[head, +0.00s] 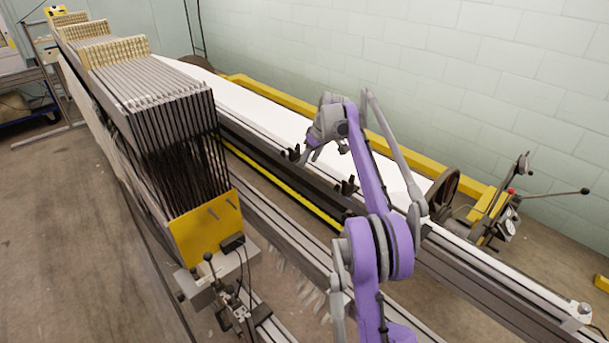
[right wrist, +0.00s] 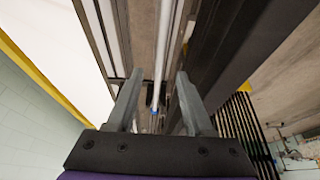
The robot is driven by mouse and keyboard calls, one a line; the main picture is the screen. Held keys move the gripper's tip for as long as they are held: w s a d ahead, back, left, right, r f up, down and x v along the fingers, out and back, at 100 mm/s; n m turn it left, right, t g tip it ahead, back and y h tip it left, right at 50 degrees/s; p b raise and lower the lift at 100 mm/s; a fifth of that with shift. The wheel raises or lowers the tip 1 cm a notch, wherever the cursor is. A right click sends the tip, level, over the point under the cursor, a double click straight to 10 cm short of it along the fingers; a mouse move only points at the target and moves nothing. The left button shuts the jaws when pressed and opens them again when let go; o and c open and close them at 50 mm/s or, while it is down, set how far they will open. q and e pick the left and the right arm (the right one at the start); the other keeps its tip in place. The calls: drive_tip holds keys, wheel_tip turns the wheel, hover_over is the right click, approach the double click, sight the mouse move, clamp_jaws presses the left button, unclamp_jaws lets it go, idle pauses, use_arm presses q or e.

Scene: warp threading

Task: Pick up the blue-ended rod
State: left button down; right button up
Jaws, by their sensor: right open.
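The blue-ended rod (right wrist: 163,48) shows in the right wrist view as a thin white rod running down from the top edge, its small blue end (right wrist: 154,111) low between the fingers. My right gripper (right wrist: 158,75) is open, with one finger on each side of the rod's line. The rod looks apart from both fingers; how far below them it lies, I cannot tell. In the head view my right gripper (head: 311,152) hangs over the dark rail of the machine, and I cannot make out the rod there. My left gripper is not in view.
A rack of dark upright frames (head: 165,95) with a yellow end plate (head: 207,228) stands to the left. Small black brackets (head: 348,186) stick up from the rail. A long white surface (head: 265,115) lies behind it. A lever mechanism (head: 500,205) stands at the right.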

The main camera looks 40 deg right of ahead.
drive_tip(key=x, duration=0.5)
drive_tip(key=shift+s+f, duration=0.1)
drive_tip(key=shift+s, duration=0.15)
clamp_jaws()
idle(1.1)
